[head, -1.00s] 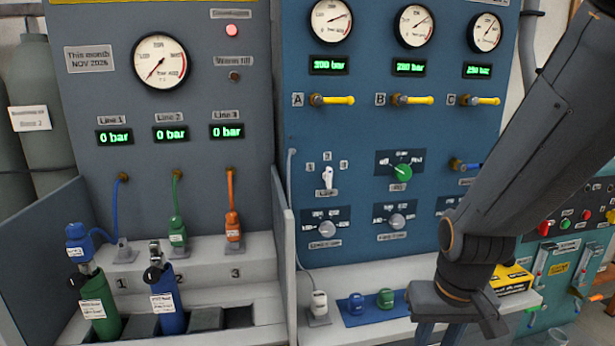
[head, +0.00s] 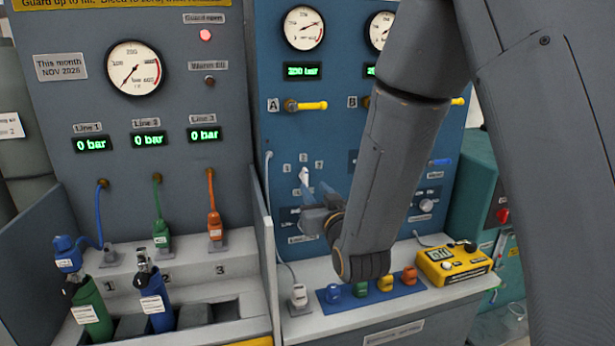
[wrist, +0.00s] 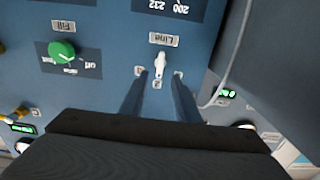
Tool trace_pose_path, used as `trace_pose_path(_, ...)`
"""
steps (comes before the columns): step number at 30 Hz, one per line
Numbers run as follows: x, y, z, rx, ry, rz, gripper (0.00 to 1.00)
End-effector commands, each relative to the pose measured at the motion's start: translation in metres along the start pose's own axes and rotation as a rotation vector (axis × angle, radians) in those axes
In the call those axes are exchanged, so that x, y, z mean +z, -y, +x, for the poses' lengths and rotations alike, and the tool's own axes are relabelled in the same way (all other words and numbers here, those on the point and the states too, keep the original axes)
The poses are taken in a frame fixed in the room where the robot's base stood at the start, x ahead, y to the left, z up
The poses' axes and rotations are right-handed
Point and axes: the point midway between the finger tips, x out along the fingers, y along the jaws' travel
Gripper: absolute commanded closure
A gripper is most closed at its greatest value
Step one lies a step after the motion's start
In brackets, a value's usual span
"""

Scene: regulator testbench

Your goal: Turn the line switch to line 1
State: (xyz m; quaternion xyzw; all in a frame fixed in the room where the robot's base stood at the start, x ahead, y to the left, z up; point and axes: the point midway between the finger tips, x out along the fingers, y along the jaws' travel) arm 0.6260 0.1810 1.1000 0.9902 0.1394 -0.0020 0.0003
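The line switch, a small white lever (head: 305,176), is on the blue panel below the labels 1, 2 and 3. It also shows in the wrist view (wrist: 160,66), where the picture is upside down and the lever points roughly at label 2. My gripper (wrist: 158,78) is open, with one dark finger on each side of the lever's end. I cannot tell whether either finger touches it. In the head view my gripper is in front of the panel just below and right of the switch, partly hidden by my wrist.
The green Fill knob (wrist: 61,50) sits beside the switch. A ledge below holds several coloured connectors on a blue mat (head: 325,302) and a yellow box (head: 455,263). A grey divider (head: 262,225) stands left of the switch. Line displays read 0 bar.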

Motion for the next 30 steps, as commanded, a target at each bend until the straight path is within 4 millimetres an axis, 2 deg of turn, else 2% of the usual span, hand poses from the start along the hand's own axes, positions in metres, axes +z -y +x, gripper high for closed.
trace_pose_path(15, -0.002, 0.000, 0.067, 0.000, -0.004, 0.000, 0.71)
trace_pose_path(20, -0.002, 0.000, 0.075, 0.000, -0.005, 0.000, 0.71)
trace_pose_path(27, -0.001, 0.000, 0.076, 0.000, -0.004, 0.000, 0.71)
trace_pose_path(30, -0.001, 0.000, 0.076, 0.000, -0.004, 0.000, 0.86)
